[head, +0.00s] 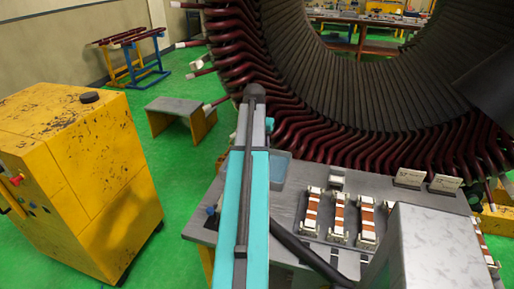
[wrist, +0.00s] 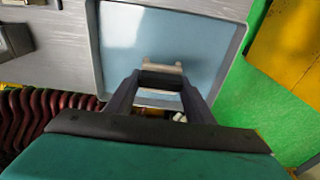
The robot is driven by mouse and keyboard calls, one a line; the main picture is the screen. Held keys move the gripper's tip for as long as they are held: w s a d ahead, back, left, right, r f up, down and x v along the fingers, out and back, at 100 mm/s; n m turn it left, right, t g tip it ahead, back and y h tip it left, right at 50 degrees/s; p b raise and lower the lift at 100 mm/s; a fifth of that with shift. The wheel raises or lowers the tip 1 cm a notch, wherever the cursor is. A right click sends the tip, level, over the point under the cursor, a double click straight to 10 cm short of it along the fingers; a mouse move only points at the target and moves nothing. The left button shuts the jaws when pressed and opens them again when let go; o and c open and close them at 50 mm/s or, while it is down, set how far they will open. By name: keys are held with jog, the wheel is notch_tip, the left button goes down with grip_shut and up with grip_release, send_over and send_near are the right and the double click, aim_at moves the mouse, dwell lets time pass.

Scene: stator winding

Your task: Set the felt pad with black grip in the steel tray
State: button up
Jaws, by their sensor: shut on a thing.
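The steel tray (wrist: 205,38) fills the upper middle of the wrist view, with a raised rim and a bare, bluish floor. In the head view a corner of the tray (head: 279,168) shows just right of my arm, which hides the rest. My gripper (wrist: 162,82) is over the tray's near part in the wrist view. It is shut on the felt pad with black grip (wrist: 162,69), whose pale edge and dark part show between the fingertips. I cannot tell whether the pad touches the tray floor. My gripper and the pad are hidden in the head view.
The tray is on a grey bench (head: 285,205) that also holds several coil pieces (head: 339,217) and small label cards (head: 409,177). The big stator (head: 330,95) with dark red windings stands close behind. A yellow cabinet (head: 85,180) and a low stool (head: 173,107) stand left on green floor.

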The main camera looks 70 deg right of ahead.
jog(key=shift+a+f, duration=0.1)
dwell(0.4)
jog(key=shift+f+b, duration=0.6)
jog(key=shift+f, duration=1.45)
jog(key=shift+f, duration=0.6)
jog(key=o, duration=1.3)
jog(key=shift+c, duration=0.2)
jog(key=shift+r, duration=0.1)
notch_tip(320, 180, up, 14)
jog(key=a+b, duration=0.1)
jog(key=b, duration=0.2)
jog(key=shift+a+f, duration=0.25)
jog(key=shift+a, duration=0.1)
